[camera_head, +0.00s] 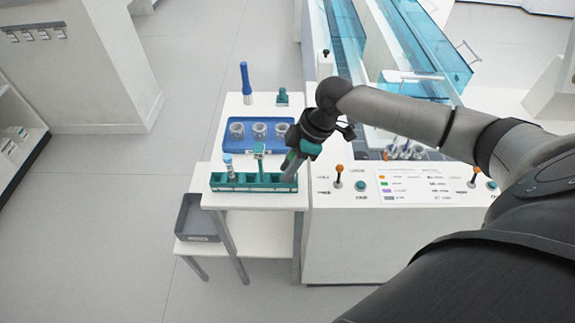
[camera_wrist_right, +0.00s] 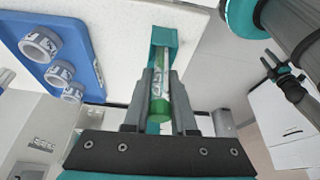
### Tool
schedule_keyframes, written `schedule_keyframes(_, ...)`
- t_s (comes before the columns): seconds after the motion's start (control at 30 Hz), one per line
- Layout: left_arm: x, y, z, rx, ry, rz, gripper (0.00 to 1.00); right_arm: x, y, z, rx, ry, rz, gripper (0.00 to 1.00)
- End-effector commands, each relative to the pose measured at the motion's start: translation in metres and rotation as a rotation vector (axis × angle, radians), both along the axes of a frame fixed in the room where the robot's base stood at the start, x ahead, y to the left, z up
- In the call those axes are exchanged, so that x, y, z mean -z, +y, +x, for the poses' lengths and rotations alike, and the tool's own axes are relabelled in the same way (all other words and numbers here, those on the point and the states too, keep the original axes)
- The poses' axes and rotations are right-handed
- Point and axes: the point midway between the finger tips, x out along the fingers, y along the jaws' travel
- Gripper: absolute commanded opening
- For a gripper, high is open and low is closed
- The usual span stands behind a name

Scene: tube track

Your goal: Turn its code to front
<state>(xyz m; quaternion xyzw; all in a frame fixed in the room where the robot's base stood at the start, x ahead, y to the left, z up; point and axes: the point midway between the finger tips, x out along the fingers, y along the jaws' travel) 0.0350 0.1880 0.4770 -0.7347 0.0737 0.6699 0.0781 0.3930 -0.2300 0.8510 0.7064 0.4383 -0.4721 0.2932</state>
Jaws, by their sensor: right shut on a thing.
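My right gripper (camera_head: 291,170) reaches down at the right end of the teal rack (camera_head: 222,187) on the white side table. In the right wrist view my right gripper (camera_wrist_right: 165,88) is shut on a tube (camera_wrist_right: 160,108) with a green end. A pale printed strip shows on the tube between the fingers; its marks are too small to read. The fingers hide the tube's sides. A second tube with a light blue cap (camera_head: 228,162) stands at the rack's left end. My left gripper is not in view.
A blue tray (camera_head: 231,145) with three grey ring holders lies behind the rack; it also shows in the wrist view (camera_wrist_right: 22,33). A tall blue object (camera_head: 246,82) stands behind the tray. A small teal stand (camera_head: 259,150) rises at the rack. A lever console (camera_head: 412,187) is to the right.

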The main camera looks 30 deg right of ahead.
Motion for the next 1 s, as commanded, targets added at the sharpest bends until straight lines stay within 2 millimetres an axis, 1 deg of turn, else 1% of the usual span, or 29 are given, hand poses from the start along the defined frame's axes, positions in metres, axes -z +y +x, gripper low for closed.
schedule_keyframes(0.57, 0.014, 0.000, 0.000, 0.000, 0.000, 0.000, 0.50, 0.001, 0.000, -0.004, -0.592, -0.001, 0.001, 0.00)
schedule_keyframes(1.0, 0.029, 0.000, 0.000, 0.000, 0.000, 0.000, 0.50, 0.001, 0.000, -0.010, -1.141, 0.000, 0.002, 0.00)
